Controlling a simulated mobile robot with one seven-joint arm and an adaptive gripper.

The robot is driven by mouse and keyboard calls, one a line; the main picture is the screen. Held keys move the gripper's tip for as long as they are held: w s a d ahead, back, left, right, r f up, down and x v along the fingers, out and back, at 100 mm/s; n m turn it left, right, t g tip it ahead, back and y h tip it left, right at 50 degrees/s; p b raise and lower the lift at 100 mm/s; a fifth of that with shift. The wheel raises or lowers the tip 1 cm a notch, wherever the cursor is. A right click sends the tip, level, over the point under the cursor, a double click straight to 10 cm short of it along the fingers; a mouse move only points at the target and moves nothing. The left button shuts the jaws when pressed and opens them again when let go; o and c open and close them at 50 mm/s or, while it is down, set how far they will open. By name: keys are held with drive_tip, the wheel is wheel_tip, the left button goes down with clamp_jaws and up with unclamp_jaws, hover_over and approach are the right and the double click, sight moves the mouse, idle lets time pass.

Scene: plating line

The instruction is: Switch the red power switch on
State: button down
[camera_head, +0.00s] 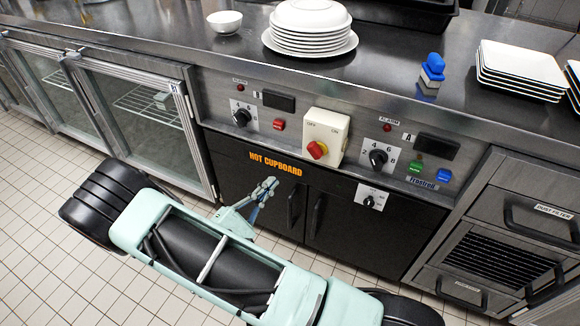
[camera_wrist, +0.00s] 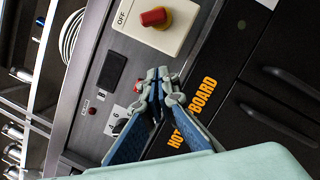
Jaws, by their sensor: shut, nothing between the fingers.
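A small red rocker switch (camera_head: 279,124) sits on the left control panel, right of a black dial. In the wrist view only a sliver of the red switch (camera_wrist: 138,87) shows beside my fingertips, which cover the rest. A red rotary knob (camera_head: 318,149) on a white box marked OFF is to its right; the knob also shows in the wrist view (camera_wrist: 155,16). My gripper (camera_head: 269,184) is shut and empty, in front of the cupboard and below the red switch in the head view. I cannot tell whether it touches the panel.
A black dial (camera_head: 241,117) sits left of the red switch. Green (camera_head: 416,166) and blue (camera_head: 444,175) switches are on the right panel. Stacked plates (camera_head: 310,40) and a bowl (camera_head: 225,21) stand on the counter above. Cupboard handles stick out below.

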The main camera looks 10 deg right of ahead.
sight(316, 151)
drive_tip(key=w+d+r+b, duration=0.1)
drive_tip(key=w+d+r, duration=0.3)
drive_tip(key=d, duration=0.5)
drive_tip(key=shift+w+d+b, duration=0.2)
drive_tip(key=shift+w+b, duration=0.1)
drive_tip(key=shift+w, duration=0.05)
drive_tip(key=shift+a+r+m, duration=0.1)
drive_tip(key=shift+m, duration=0.2)
